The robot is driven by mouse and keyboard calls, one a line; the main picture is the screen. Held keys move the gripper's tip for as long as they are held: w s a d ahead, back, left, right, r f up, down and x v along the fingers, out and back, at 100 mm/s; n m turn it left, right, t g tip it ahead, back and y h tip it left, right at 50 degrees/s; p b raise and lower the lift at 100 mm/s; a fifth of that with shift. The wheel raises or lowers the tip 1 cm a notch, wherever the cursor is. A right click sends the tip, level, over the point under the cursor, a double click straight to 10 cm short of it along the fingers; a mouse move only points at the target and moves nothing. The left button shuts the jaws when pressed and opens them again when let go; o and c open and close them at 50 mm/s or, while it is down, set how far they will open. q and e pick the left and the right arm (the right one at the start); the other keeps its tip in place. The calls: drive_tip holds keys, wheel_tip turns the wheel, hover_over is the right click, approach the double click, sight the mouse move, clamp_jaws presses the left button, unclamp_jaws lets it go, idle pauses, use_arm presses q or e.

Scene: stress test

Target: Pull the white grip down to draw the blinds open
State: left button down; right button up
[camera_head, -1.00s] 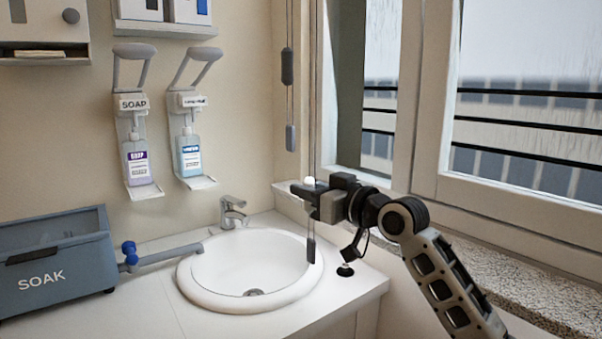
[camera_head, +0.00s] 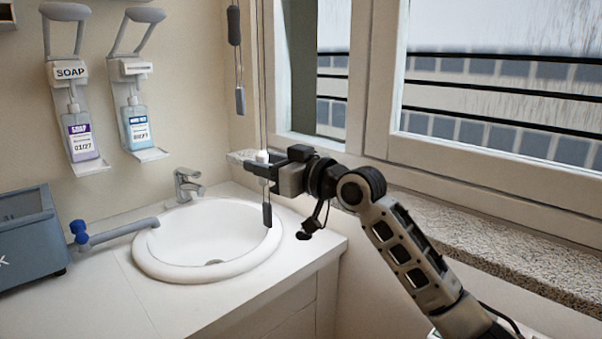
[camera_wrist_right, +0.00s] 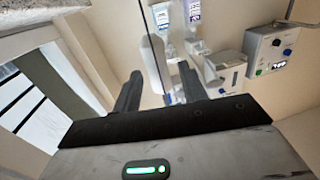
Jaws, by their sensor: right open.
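The small white grip (camera_head: 262,156) sits on a thin cord that hangs in front of the window's left frame, above the sink. A dark grey end piece (camera_head: 267,214) hangs lower on that line. My right gripper (camera_head: 264,164) is at the white grip, with its fingertips beside or around it; I cannot tell contact. In the right wrist view its two dark fingers (camera_wrist_right: 158,92) stand apart, and a thin dark cord (camera_wrist_right: 149,35) runs between them. The blinds cannot be made out. My left gripper is not in view.
The white sink (camera_head: 165,268) lies below the gripper, with a tap (camera_head: 187,186) behind it. The granite sill (camera_head: 465,248) and window frame (camera_head: 375,80) are close on the right. Other cords with grey weights (camera_head: 240,101) hang to the left. Soap dispensers (camera_head: 82,135) hang on the wall.

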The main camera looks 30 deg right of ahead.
drive_tip(key=b+v, duration=0.3)
drive_tip(key=v, duration=1.1)
drive_tip(key=shift+s, duration=0.3)
drive_tip(key=shift+d, duration=0.1)
drive_tip(key=s+a+f+m+g+h, duration=0.1)
drive_tip(key=a+f, duration=0.1)
drive_tip(key=f, duration=1)
drive_tip(key=s+a+f+m+g+h, duration=0.1)
drive_tip(key=a+f+g+h, duration=0.15)
drive_tip(key=f, duration=0.95)
drive_tip(key=s+a+f+g, duration=0.1)
drive_tip(key=s+a+f, duration=0.4)
drive_tip(key=s+f, duration=0.2)
drive_tip(key=s+a+f+g+p, duration=0.1)
drive_tip(key=s+a+f, duration=0.5)
drive_tip(key=s+f, duration=0.2)
drive_tip(key=shift+a+f+m, duration=0.3)
drive_tip(key=shift+a+f, duration=0.05)
drive_tip(key=shift+f, duration=0.25)
